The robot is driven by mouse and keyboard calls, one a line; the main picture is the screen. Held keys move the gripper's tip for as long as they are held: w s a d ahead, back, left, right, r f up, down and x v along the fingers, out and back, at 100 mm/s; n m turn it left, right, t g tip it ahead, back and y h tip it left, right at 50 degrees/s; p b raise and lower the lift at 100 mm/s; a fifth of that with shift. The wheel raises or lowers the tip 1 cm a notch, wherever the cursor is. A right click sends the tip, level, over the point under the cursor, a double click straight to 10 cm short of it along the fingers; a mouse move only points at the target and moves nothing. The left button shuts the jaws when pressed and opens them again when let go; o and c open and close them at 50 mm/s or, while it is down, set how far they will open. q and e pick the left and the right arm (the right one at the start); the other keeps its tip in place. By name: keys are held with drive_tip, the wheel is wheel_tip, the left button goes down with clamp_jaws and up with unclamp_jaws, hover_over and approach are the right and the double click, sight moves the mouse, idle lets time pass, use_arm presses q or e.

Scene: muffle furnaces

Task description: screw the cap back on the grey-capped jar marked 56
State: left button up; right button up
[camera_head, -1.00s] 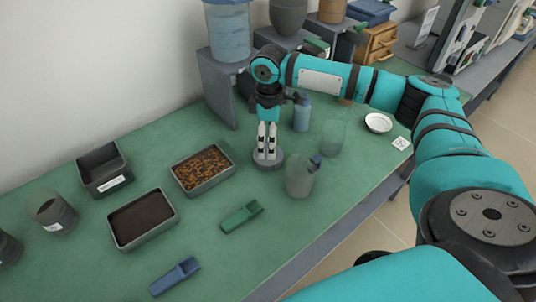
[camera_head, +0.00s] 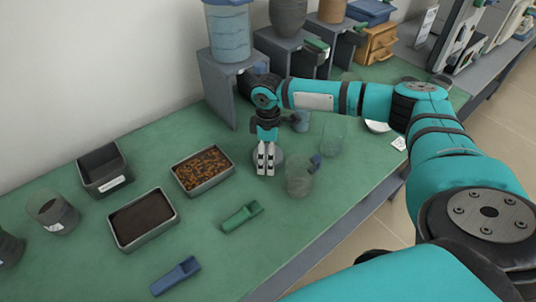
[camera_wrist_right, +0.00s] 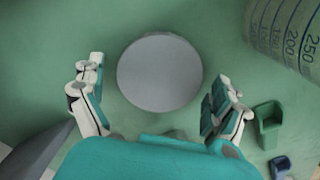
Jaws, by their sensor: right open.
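A flat grey disc, which looks like the cap, lies on the green bench (camera_head: 330,205) in the head view (camera_head: 280,157). In the right wrist view the disc (camera_wrist_right: 160,72) shows whole, between the two fingers. My right gripper (camera_head: 265,172) is open over the disc, one finger on each side in the wrist view; contact cannot be told. A grey jar (camera_head: 48,203) without a cap and with a white label stands at the left. Another dark container (camera_head: 8,250) is cut off at the left edge. No number 56 is legible. My left gripper is not in view.
A clear beaker (camera_head: 300,182) with a blue scoop stands right of the gripper, another beaker (camera_head: 334,135) behind it. Trays of brown pieces (camera_head: 186,186) and dark powder (camera_head: 118,236) lie left. Green (camera_head: 242,216) and blue (camera_head: 176,276) scoops lie in front.

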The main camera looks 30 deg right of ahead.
drive_tip(key=c, duration=0.7)
drive_tip(key=shift+r, duration=0.1)
drive_tip(key=shift+c, duration=0.2)
wheel_tip(320, 180, up, 10)
idle(0.5)
